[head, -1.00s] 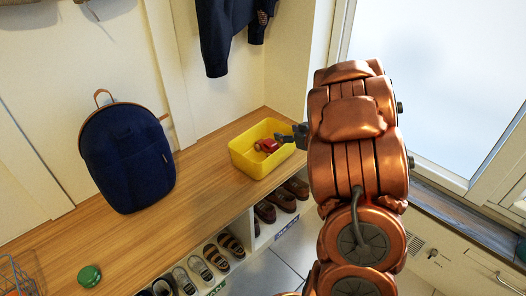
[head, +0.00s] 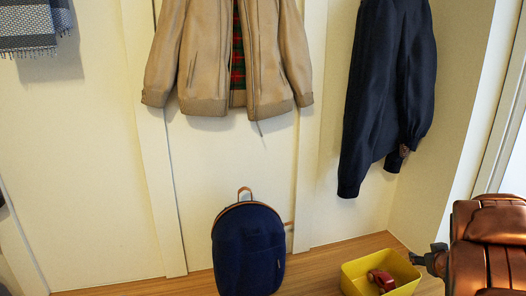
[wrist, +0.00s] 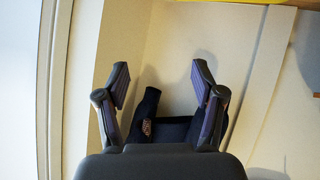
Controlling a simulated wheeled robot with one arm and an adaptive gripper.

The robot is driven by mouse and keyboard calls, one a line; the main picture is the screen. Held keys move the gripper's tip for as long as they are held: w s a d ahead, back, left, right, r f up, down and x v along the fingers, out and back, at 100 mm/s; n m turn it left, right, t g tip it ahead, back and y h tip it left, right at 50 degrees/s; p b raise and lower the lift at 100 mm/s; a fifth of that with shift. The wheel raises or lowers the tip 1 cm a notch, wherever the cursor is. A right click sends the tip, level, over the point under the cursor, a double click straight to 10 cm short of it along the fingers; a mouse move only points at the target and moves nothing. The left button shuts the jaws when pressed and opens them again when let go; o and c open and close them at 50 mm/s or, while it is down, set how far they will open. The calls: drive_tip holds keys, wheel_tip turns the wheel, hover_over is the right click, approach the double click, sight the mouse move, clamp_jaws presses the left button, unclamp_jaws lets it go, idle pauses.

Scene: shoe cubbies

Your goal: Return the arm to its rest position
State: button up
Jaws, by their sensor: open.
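My gripper (head: 432,258) shows at the right of the head view, at the end of my copper-coloured arm (head: 490,245). It appears just right of the yellow bin (head: 350,285), near its rim in the picture. In the wrist view my gripper (wrist: 160,80) has its two dark fingers spread apart with nothing held between them. The dark jacket (wrist: 146,115) shows beyond the fingers. In the head view most of my arm is cut off by the right and lower edges.
A red toy car (head: 381,280) lies in the bin on the wooden bench (head: 330,262). A navy backpack (head: 248,250) stands left of it. A tan jacket (head: 190,60), navy jacket (head: 385,90) and patterned scarf (head: 35,35) hang above.

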drive_tip(key=s+a+r+m+g+h+p, duration=0.1)
drive_tip(key=s+a+r+g+p, duration=0.15)
drive_tip(key=s+r+p, duration=0.35)
drive_tip(key=s+a+r+m+g+h+p, duration=0.1)
drive_tip(key=s+a+r+g+p, duration=0.15)
drive_tip(key=r, duration=0.55)
drive_tip(key=s+a+r+n+g+y+p, duration=0.1)
drive_tip(key=s+a+r+g+p, duration=0.3)
drive_tip(key=s+a, duration=0.9)
drive_tip(key=s+a+r+n+g+y+p, duration=0.1)
drive_tip(key=s+a+r+g+y+p, duration=0.2)
drive_tip(key=s+a+r+p, duration=0.5)
drive_tip(key=s+a+y+p, duration=0.1)
drive_tip(key=s+a+p, duration=0.1)
drive_tip(key=s+a, duration=0.2)
drive_tip(key=shift+s+a+r+g, duration=0.15)
drive_tip(key=shift+s+a+g, duration=0.25)
drive_tip(key=shift+s, duration=0.85)
